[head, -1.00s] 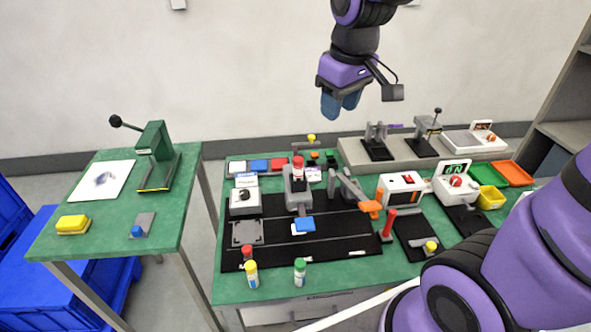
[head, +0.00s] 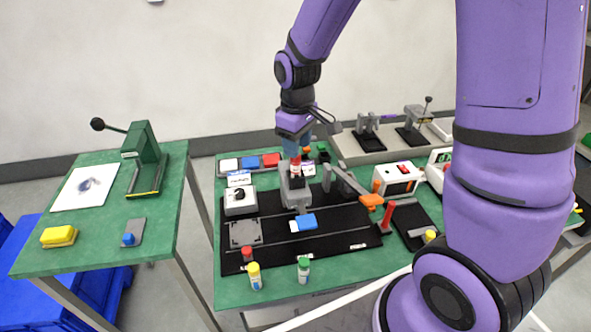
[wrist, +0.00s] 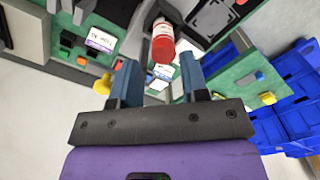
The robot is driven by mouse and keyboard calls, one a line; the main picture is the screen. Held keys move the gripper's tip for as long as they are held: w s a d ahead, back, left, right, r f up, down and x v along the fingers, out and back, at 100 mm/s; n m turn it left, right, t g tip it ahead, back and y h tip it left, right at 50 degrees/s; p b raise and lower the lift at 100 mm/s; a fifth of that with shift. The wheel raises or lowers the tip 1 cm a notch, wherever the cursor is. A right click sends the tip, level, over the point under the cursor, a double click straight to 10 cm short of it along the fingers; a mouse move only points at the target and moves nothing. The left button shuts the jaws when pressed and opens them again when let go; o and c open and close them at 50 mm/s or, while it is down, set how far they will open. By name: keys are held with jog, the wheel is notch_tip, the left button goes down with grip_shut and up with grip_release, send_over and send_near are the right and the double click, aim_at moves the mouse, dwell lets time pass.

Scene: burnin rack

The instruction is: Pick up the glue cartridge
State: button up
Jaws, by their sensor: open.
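A white cartridge with a red cap, which I take to be the glue cartridge (head: 296,168), stands upright in a grey holder (head: 293,189) at the back middle of the bench. My gripper (head: 297,151) is pointing down just above it, its blue fingers hiding part of the cap. In the wrist view, the cartridge's red cap (wrist: 163,45) shows at the gap between the open fingertips (wrist: 159,66). The gripper is open and holds nothing. I cannot tell whether a finger touches the cap.
A grey swing arm (head: 345,181) with an orange end stands right of the holder. A white box with a black knob (head: 240,201) is at its left. Red, yellow (head: 254,276) and green (head: 303,270) capped bottles stand at the front. A side table (head: 100,225) is at left.

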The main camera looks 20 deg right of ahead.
aim_at(296, 163)
jog(key=shift+a+f, duration=0.15)
jog(key=shift+f, duration=2.8)
jog(key=c, duration=0.7)
